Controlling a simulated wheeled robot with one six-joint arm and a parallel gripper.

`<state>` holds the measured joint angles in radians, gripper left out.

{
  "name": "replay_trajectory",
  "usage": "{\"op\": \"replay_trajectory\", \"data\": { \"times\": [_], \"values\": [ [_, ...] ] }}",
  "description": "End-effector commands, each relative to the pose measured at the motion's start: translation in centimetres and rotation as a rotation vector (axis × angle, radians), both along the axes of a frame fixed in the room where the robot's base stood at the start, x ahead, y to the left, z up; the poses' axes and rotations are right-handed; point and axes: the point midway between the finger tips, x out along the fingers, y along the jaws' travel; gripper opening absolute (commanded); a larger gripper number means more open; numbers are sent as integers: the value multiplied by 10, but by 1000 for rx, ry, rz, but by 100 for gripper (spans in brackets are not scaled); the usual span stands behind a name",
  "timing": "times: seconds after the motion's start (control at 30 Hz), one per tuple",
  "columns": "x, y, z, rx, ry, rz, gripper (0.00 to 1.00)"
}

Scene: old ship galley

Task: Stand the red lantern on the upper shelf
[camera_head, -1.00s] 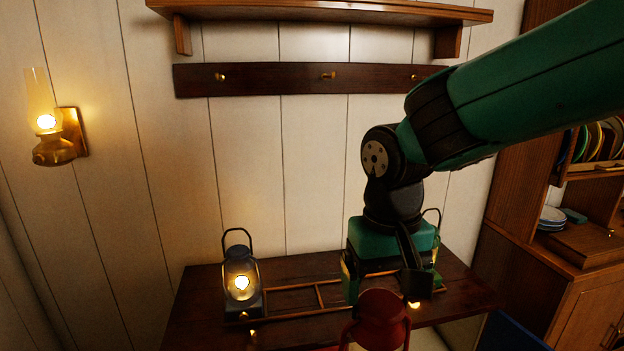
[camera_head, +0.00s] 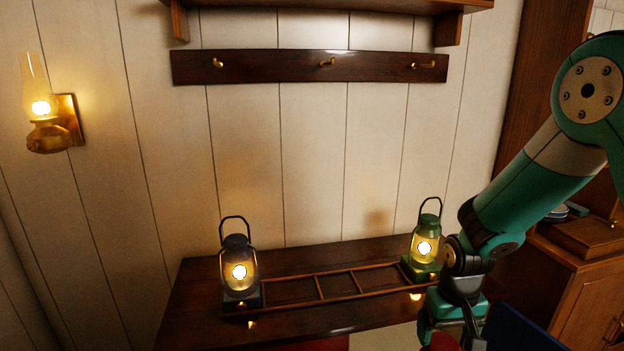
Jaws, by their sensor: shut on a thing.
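My gripper (camera_head: 452,325) is at the bottom edge, right of centre, in front of the dark wooden table. Its fingertips are mostly out of the picture. It is shut on the red lantern (camera_head: 440,342), of which only a small red top part shows; the rest is cut off by the bottom edge. The upper shelf (camera_head: 335,5) runs along the wall at the top of the picture, above the hook rail. Only its front edge, underside and brackets show; its top is out of view.
A lit dark blue-grey lantern (camera_head: 238,268) and a lit green lantern (camera_head: 425,245) stand on the table (camera_head: 195,300) at either end of a low wooden rack (camera_head: 320,287). A hook rail (camera_head: 300,67) crosses the wall. A wall lamp (camera_head: 45,115) hangs left; a cabinet (camera_head: 580,285) stands right.

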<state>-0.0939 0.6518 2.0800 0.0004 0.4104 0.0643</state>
Motion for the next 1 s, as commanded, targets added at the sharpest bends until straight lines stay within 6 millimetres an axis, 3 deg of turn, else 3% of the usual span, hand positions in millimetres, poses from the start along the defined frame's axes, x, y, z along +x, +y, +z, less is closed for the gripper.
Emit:
{"op": "replay_trajectory", "data": {
  "times": [0.03, 0.2, 0.37, 0.6, 1.0],
  "values": [
    [-1, -10, -13, 1, 2, -10, 14],
    [-3, -30, -36, 1, 0, -26, 14],
    [-11, -36, -52, 1, 2, -30, 14],
    [-38, -36, -85, 1, 2, -29, 14],
    [-45, -36, -94, 0, -3, -29, 14]
  ]
}}
